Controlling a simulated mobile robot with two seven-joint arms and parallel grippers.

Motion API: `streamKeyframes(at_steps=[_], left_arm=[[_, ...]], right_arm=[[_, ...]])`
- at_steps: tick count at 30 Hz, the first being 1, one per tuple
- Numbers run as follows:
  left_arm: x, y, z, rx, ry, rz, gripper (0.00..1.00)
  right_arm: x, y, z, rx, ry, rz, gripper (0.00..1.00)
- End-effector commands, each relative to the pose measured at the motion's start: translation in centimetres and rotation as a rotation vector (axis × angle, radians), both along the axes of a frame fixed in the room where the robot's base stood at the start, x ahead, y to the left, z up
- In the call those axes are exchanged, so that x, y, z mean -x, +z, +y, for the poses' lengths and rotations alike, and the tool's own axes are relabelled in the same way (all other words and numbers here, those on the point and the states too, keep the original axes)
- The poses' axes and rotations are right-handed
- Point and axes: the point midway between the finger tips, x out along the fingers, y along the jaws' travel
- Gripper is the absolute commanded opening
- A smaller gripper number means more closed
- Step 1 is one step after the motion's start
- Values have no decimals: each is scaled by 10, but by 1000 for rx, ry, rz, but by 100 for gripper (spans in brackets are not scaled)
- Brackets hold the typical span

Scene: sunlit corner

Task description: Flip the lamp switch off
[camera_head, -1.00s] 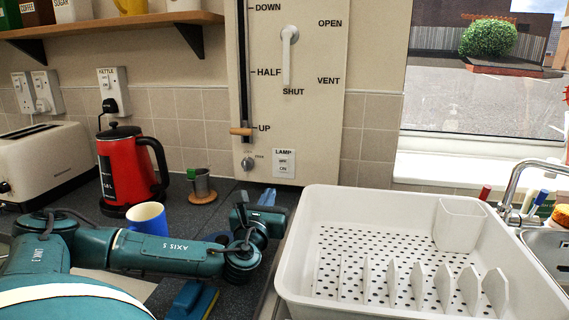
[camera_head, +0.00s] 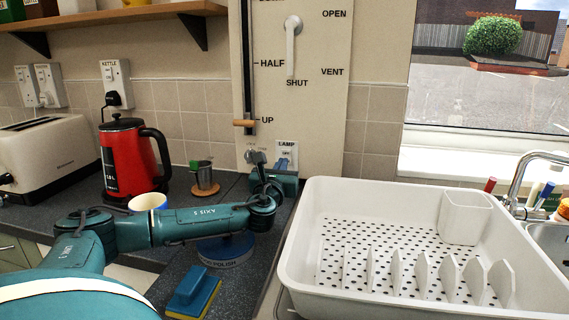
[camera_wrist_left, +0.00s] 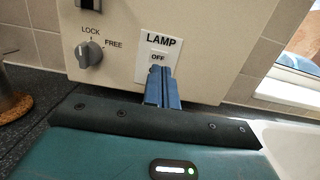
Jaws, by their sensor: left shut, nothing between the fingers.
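The lamp switch is a white plate marked LAMP (camera_head: 287,146) low on the cream wall panel. In the left wrist view the lamp switch (camera_wrist_left: 158,56) shows the word OFF above my fingers. My left gripper (camera_head: 283,165) is shut and empty, with its blue fingertips in front of the lower part of the plate. In the left wrist view, the left gripper (camera_wrist_left: 162,85) covers the lower half of the switch. I cannot tell whether the tips touch it, nor which way the rocker is set. My right gripper is not in view.
A LOCK/FREE knob (camera_wrist_left: 88,54) sits left of the switch. A white dish rack (camera_head: 400,292) stands at right.

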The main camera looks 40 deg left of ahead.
Motion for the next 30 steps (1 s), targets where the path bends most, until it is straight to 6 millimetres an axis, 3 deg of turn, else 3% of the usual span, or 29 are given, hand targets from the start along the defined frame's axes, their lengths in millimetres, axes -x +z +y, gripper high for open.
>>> streamKeyframes(at_steps=[3, 9, 21, 29, 30], left_arm=[[-16, 1, 9, 1, 1, -3, 0], [-30, 3, 16, 0, 1, 0, 0], [-32, 5, 18, 0, 0, 1, 0], [-36, 16, 20, 28, 1, 51, 0], [-36, 9, 20, 30, 1, 53, 0]], right_arm=[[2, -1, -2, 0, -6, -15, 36], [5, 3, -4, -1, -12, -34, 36], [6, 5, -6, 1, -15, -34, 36], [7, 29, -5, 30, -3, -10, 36], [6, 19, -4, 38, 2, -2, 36]])
